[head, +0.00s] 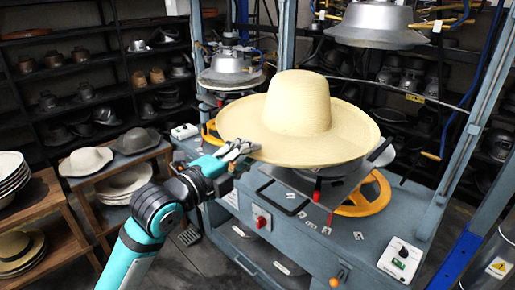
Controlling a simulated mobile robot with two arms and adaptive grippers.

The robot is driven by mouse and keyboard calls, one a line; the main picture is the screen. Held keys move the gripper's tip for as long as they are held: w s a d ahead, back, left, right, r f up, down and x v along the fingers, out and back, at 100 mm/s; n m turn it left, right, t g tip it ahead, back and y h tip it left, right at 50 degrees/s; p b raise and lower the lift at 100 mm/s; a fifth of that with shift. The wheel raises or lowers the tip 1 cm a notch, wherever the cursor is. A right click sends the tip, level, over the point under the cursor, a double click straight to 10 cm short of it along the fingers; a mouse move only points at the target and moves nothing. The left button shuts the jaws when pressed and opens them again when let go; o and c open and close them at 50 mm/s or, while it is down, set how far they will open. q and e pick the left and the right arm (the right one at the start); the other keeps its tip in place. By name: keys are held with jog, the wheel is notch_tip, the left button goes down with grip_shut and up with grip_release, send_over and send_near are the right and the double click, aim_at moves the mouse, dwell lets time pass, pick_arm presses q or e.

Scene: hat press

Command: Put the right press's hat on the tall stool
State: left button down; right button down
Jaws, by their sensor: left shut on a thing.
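A cream wide-brimmed hat (299,112) sits above the lower plate of the right press (340,225), crown up, and looks nearly level. My left gripper (243,149) reaches in from the left and is shut on the hat's brim at its front left edge. Whether the hat still touches the press plate under it is hard to tell. The press's metal upper mould (376,22) hangs raised above and to the right of the hat. I cannot make out a tall stool. My right gripper does not show.
A second press stands behind to the left, with a metal mould (230,65). Wooden stands at left hold hats, including a white one (86,160) and a grey one (138,140). Blue press posts rise on both sides of the hat. A yellow handwheel (366,196) sits under it.

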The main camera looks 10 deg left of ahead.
pick_arm(q)
jog(key=v, duration=0.8)
jog(key=shift+a+r, duration=0.25)
jog(key=shift+a, duration=0.3)
jog(key=shift+s, duration=0.1)
